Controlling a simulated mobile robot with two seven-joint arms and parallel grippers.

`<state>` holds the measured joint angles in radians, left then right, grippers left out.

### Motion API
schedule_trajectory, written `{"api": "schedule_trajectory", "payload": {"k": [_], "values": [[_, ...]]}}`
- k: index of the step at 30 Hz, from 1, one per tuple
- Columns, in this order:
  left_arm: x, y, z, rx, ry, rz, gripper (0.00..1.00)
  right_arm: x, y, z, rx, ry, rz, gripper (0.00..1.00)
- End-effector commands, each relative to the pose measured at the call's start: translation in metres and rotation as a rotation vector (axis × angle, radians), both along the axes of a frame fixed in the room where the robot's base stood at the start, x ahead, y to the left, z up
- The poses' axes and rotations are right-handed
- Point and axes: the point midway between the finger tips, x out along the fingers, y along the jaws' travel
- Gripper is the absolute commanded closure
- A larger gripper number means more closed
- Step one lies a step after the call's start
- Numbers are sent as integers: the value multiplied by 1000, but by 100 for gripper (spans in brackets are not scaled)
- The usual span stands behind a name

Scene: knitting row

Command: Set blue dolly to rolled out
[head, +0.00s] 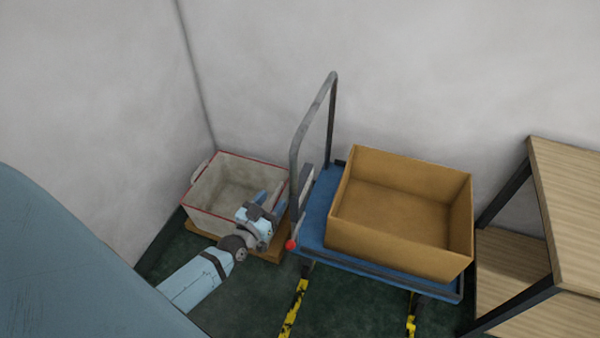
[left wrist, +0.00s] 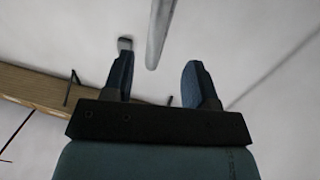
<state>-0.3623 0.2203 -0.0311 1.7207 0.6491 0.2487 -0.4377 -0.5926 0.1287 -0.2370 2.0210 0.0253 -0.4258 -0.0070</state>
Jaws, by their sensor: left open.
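The blue dolly (head: 316,218) stands by the back wall, with a large open cardboard box (head: 400,258) on its deck. Its grey hoop handle (head: 334,95) rises at the left end, and a red knob (head: 291,244) shows at its near left corner. My left gripper (head: 271,198) is open just left of the handle's lower part, and I see nothing between its fingers. In the left wrist view, the open fingers (left wrist: 160,75) have a grey bar (left wrist: 160,35) beyond them, likely the handle. My right gripper is not in view.
A white bin with a red rim (head: 208,220) sits on a wooden base (head: 268,247) left of the dolly, behind my left gripper. A wooden shelf with dark legs (head: 565,190) stands close at the right. Yellow-black floor stripes (head: 294,308) run toward me across clear green floor.

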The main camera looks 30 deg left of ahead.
Motion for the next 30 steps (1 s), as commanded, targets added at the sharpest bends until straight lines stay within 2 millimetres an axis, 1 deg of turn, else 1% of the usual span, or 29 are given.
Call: {"api": "schedule_trajectory", "payload": {"k": [3,6,12,18,21,24,30], "values": [[17,0,3,1,-2,-1,47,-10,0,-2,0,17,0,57],[37,1,2,0,-1,-2,47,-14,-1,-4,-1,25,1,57],[81,2,3,-1,-1,-3,47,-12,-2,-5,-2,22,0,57],[114,3,1,0,2,-3,47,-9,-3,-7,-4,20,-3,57],[124,3,1,0,2,-4,47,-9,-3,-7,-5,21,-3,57],[130,4,1,0,2,-4,47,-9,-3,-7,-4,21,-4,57],[132,4,1,0,3,-4,47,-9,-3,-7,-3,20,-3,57]]}}
